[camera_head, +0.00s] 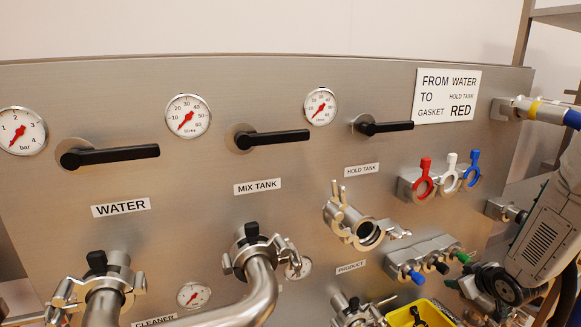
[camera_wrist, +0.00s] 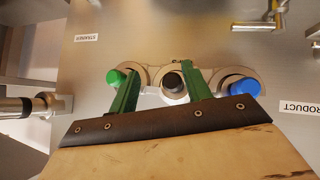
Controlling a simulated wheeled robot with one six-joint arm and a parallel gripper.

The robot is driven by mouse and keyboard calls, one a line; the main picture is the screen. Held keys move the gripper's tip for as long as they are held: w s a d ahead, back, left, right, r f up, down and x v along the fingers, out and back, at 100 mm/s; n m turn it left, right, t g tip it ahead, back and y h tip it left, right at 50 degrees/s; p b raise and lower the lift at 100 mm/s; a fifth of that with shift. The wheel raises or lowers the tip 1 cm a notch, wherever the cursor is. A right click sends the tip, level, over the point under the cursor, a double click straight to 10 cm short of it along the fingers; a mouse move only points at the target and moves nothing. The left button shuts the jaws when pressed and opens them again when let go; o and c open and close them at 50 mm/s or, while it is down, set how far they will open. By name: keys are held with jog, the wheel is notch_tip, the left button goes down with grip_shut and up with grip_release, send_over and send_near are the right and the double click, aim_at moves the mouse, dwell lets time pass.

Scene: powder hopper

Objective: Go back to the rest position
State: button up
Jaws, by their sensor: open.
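My gripper (camera_wrist: 160,80) shows in the wrist view as two green fingers on a dark mount. It is open, with the fingers apart and nothing clasped between them. Beyond the fingertips is a metal holder (camera_wrist: 152,72) with a green-ended piece (camera_wrist: 116,77), a dark-ended piece (camera_wrist: 174,82) and a blue-ended piece (camera_wrist: 244,87). The dark one shows between the fingers; I cannot tell how far apart in depth they are. In the head view the same holder (camera_head: 425,250) is at the lower right, beside my arm.
The steel panel (camera_head: 300,150) carries gauges, black levers and labels. Red, white and blue ring pieces (camera_head: 448,178) sit above the holder. Open pipe port (camera_head: 367,233) and curved pipe (camera_head: 262,295) stick out. A yellow bin (camera_head: 425,312) is below. Wrist view shows a pipe (camera_wrist: 22,107) at left.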

jog(key=s+a+r+m+g+h, duration=0.2)
jog(key=s+a+r, duration=0.25)
jog(key=r, duration=0.45)
jog(key=s+a+r+m+g+h, duration=0.15)
jog(key=s+a+r, duration=0.3)
jog(key=r, duration=0.45)
jog(key=s+a+r+g+y, duration=0.1)
jog(key=s+a+r+g, duration=0.1)
jog(key=s+a, duration=0.5)
jog(key=s+a+r+g+y, duration=0.2)
jog(key=s+a+r, duration=0.3)
jog(key=s, duration=1.2)
jog(key=shift+s+a+r+m+g, duration=0.15)
jog(key=shift+s+a+m+g, duration=0.25)
jog(key=shift+a+g, duration=0.4)
